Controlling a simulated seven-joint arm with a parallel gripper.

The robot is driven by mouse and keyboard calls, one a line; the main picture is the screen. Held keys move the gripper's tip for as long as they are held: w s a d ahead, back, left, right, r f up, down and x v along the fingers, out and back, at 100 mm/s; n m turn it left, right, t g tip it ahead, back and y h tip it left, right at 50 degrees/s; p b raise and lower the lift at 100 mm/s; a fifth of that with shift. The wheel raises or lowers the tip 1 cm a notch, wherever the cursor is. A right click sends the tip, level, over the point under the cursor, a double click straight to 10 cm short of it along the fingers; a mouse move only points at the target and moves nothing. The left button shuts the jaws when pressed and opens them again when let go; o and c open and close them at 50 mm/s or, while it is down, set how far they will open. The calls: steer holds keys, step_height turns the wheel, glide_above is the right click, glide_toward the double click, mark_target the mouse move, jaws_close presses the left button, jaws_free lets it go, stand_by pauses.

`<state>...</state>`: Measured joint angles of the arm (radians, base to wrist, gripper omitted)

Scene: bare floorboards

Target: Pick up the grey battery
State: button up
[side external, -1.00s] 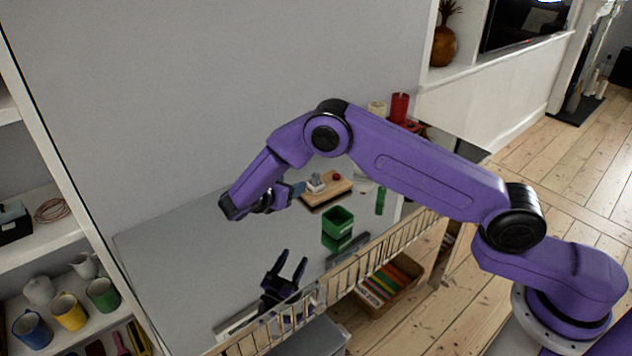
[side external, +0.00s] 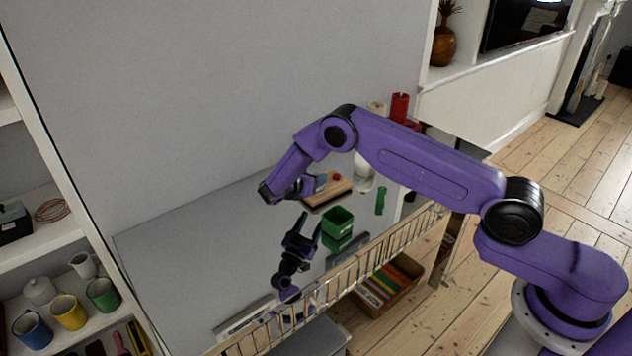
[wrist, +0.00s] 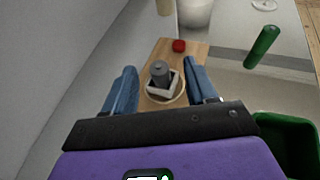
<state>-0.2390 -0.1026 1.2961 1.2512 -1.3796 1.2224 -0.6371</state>
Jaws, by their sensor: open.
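The grey battery (wrist: 160,70) shows in the wrist view as a dark grey cylinder standing in a small white square holder (wrist: 153,92). The holder sits on a round light base on a wooden board (wrist: 197,52). My gripper (wrist: 162,67) is open. Its two blue fingers lie left and right of the battery in the picture, apart from it, with the battery farther ahead. In the side view my gripper (side external: 319,183) is over the near-left end of the board (side external: 325,201) and hides the battery.
A red round thing (wrist: 179,45) sits on the board behind the battery. A green bin (side external: 337,220) and a green cylinder (side external: 380,201) stand to the right on the glossy, reflecting counter. A wall runs close on the left. The counter's left part (side external: 190,260) is clear.

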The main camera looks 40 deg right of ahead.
steer(key=x, duration=0.4)
steer(key=shift+f, duration=0.15)
steer(key=shift+a, duration=0.1)
steer(key=shift+c, duration=0.3)
jaws_close()
